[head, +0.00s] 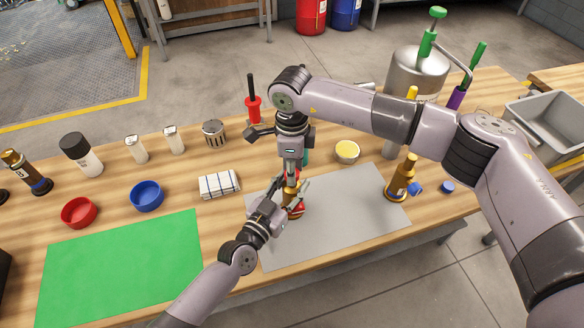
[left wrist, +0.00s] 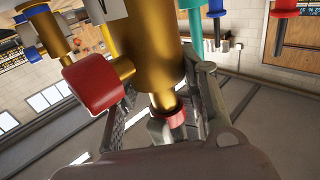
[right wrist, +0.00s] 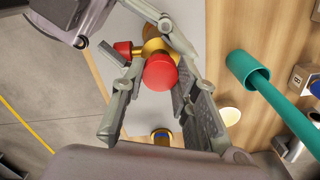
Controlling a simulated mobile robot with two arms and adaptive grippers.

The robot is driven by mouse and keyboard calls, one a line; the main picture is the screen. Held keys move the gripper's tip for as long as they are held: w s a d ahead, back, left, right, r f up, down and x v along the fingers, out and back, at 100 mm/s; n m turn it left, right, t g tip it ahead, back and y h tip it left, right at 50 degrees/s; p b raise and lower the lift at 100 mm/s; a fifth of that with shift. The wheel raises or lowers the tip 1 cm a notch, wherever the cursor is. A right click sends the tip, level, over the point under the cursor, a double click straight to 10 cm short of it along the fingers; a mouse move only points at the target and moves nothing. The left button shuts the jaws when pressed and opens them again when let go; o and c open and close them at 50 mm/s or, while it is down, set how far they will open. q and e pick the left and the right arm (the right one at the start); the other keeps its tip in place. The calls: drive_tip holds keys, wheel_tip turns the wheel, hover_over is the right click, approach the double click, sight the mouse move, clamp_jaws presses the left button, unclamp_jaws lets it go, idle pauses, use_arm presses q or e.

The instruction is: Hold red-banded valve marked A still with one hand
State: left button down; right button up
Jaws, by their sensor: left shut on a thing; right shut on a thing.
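The red-banded brass valve (head: 292,189) stands over the grey mat (head: 350,225), largely hidden by my two grippers. In the left wrist view its brass body (left wrist: 150,50) is large, with a red side cap (left wrist: 92,85) and a red ring on a thinner part. No letter A is readable. My left gripper (head: 279,203) is shut on the valve from the left. My right gripper (head: 291,172) points down from above and is shut on its upper end; the right wrist view shows a round red top (right wrist: 160,72) between its fingers.
A second brass valve (head: 400,180) stands at the mat's right, near a small blue cap (head: 447,187). A yellow-topped tin (head: 346,151), folded cloth (head: 219,185), red bowl (head: 79,212) and blue bowl (head: 147,196) stand around. The green mat (head: 120,265) is clear.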

use_arm(q)
drive_tip(key=shift+f, duration=0.1)
use_arm(e)
clamp_jaws()
drive_tip(key=o, duration=0.8)
unclamp_jaws()
wheel_tip(320, 180, up, 12)
drive_tip(key=shift+r, duration=0.1)
use_arm(q)
drive_tip(key=c, duration=0.9)
unclamp_jaws()
